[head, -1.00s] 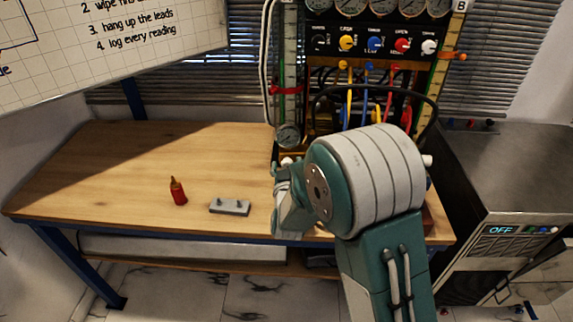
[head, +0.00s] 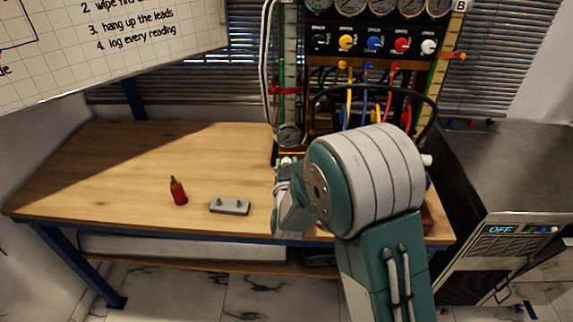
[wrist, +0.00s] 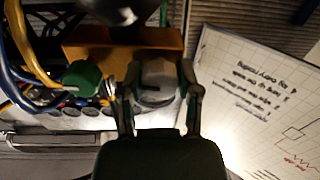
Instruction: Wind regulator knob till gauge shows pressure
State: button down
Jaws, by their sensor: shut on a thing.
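In the wrist view, a grey round knob (wrist: 158,76) with a dark mark on its face sits in front of an orange-brown block (wrist: 95,42). My gripper (wrist: 158,86) is shut on this knob, one finger on each side. In the head view, a small round gauge (head: 289,135) stands at the lower left of the rig, just above my wrist. Its needle is too small to read. My arm hides the gripper and the knob in the head view.
A green knob (wrist: 83,80) sits close left of my gripper, with yellow and blue hoses (wrist: 28,50) beyond. The bench (head: 110,180) carries a red bottle (head: 178,190) and a grey block (head: 230,206). A panel of coloured knobs (head: 374,43) rises behind my arm.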

jog(key=m, duration=1.5)
jog(key=shift+f, duration=0.1)
jog(key=m, duration=0.3)
jog(key=shift+d+m, duration=0.1)
jog(key=shift+m, duration=0.3)
jog(key=m, duration=0.4)
jog(key=shift+f+m, duration=0.15)
jog(key=shift+m, duration=0.15)
jog(key=m, duration=0.3)
jog(key=shift+d+f+m, duration=0.1)
jog(key=shift+m, duration=0.2)
jog(key=shift+s+f+m, duration=0.1)
jog(key=shift+m, duration=1.6)
